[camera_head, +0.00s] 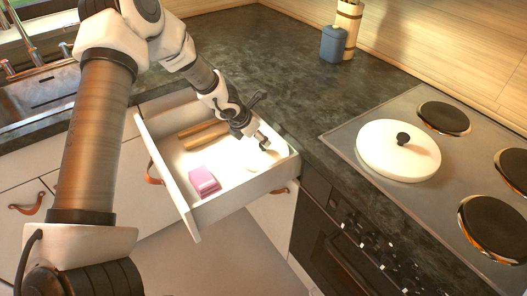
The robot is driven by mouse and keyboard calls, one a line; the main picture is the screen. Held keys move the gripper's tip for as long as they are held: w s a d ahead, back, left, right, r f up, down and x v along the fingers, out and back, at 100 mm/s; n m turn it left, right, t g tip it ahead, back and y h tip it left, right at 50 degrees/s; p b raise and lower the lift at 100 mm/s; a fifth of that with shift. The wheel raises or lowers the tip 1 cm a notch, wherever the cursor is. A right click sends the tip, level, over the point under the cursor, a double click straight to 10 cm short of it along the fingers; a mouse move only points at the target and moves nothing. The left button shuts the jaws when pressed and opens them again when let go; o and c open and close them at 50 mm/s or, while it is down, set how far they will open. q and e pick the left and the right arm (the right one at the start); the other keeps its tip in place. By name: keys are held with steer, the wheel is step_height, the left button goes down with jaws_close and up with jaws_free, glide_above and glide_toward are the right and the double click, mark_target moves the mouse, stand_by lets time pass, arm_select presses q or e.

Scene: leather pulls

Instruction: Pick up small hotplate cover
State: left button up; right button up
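A pale round object (262,160), possibly the small hotplate cover, lies in the open drawer near its right end, partly hidden by my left gripper and hard to make out against the white drawer bottom. My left gripper (263,143) points down into the drawer, right over this object. Whether its fingers are apart or touch anything is too small to tell. A larger white round cover (385,157) with a black knob lies on the stove over a hotplate. My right gripper is not in view.
The open drawer (240,202) also holds a pink box (204,181) and brown wooden utensils (205,134). The stove (352,129) has several uncovered dark hotplates. A blue-grey container (332,44) stands at the back of the dark counter (290,75), which is mostly clear.

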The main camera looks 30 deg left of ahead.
mark_target(264, 149)
arm_select(q)
steer(key=shift+w+d+f, duration=0.1)
steer(key=shift+w+f, duration=0.05)
steer(key=shift+f, duration=0.3)
steer(key=p+x, duration=0.2)
steer(key=x, duration=0.1)
steer(key=shift+w+f, duration=0.15)
steer(key=shift+f, duration=0.1)
steer(key=shift+w+f, duration=0.1)
steer(key=shift+f, duration=0.1)
steer(key=shift+r, duration=0.1)
steer(key=shift+c, duration=1.3)
jaws_close()
